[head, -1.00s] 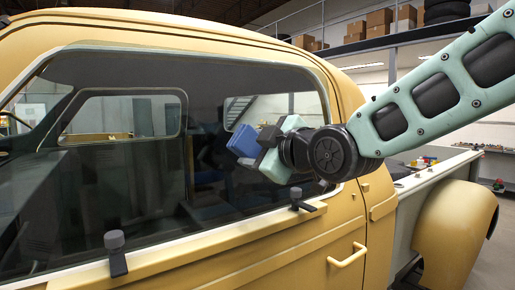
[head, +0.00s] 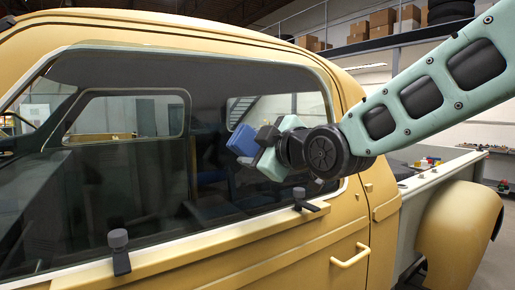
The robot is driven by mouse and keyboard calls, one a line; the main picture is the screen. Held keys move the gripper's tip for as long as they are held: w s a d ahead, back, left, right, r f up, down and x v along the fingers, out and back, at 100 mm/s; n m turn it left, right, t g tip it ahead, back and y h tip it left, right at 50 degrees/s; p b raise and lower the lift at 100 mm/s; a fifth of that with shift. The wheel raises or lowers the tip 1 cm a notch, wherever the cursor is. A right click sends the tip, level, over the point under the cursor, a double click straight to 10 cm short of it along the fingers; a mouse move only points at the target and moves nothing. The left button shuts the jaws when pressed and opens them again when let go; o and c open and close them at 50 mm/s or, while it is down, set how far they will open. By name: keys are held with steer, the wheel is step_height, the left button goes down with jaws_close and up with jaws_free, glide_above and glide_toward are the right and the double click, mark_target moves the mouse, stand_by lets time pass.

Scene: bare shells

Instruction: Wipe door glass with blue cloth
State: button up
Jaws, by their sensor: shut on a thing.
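The door glass (head: 130,185) is a large dark window in the yellow truck door (head: 290,250). My gripper (head: 258,148) is in front of the right part of the glass, below its upper edge. It is shut on the blue cloth (head: 243,140), a small folded blue pad at its tip. The cloth faces the glass and looks very close to it. I cannot tell whether they touch.
Two dark knobs on brackets (head: 118,240) (head: 299,195) stand along the sill below the glass. A yellow door handle (head: 350,256) sticks out lower down. The rear fender (head: 460,235) bulges at right. Shelves with boxes (head: 382,22) are far behind.

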steer(key=shift+w+a, duration=0.1)
steer(key=shift+w, duration=0.05)
steer(key=shift+w+d+f+b, duration=0.1)
steer(key=shift+w+d+b, duration=0.4)
steer(key=shift+d, duration=0.3)
steer(key=shift+w+d+p, duration=1.55)
steer(key=shift+w+d, duration=0.85)
steer(key=shift+d, duration=1.15)
steer(key=s+a+b, duration=0.1)
steer(key=s+a+r+b, duration=0.1)
steer(key=a+b, duration=0.2)
steer(key=b, duration=0.1)
steer(key=shift+s+a+r, duration=0.15)
steer(key=shift+s+a, duration=0.2)
steer(key=shift+s, duration=0.05)
steer(key=shift+s+a+r+b, duration=0.15)
steer(key=shift+s+a+b, duration=0.4)
steer(key=shift+b, duration=0.65)
